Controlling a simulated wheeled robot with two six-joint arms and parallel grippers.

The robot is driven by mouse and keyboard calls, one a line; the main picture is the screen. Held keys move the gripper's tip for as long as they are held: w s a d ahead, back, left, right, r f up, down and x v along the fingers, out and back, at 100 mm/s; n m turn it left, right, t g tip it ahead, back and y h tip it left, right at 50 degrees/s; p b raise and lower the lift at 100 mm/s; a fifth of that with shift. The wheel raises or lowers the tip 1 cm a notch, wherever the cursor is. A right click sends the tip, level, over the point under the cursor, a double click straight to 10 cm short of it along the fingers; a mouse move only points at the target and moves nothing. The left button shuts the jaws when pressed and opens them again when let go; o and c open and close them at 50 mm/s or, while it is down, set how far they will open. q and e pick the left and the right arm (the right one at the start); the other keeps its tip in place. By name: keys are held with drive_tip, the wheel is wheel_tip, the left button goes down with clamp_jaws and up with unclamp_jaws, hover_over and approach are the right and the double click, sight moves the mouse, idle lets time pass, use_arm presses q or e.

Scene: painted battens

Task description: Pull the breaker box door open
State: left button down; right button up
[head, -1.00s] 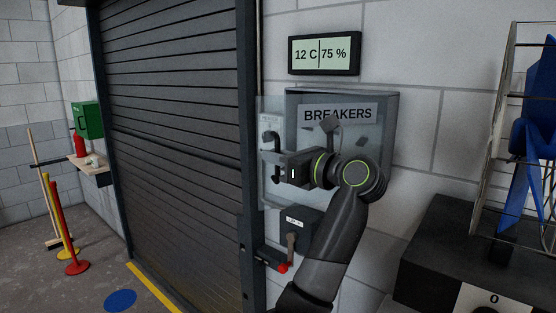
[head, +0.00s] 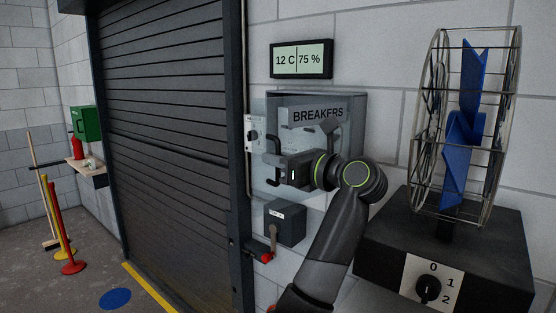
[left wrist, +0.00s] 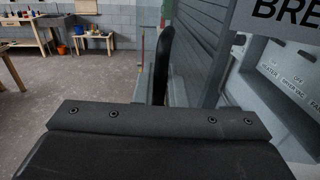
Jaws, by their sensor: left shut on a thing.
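In the left wrist view the door's lettered plate shows at upper right (left wrist: 285,12). Below and behind it a grey panel with switch labels (left wrist: 285,75) shows, so the door stands partly open. My left gripper (head: 278,165) is at the door's left side, shut on its black handle (head: 272,147). The handle also rises as a dark upright bar in the left wrist view (left wrist: 165,55). My gripper and wrist hide part of the door. My right gripper is not in view.
A caged blue fan (head: 465,130) stands on a dark block (head: 490,255) to the right, near my arm. A display (head: 301,59) hangs above. Floor at left is open around red and yellow posts (head: 70,265).

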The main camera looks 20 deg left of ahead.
sight(266, 109)
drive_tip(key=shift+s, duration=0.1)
use_arm(q)
drive_tip(key=c, duration=1.9)
unclamp_jaws()
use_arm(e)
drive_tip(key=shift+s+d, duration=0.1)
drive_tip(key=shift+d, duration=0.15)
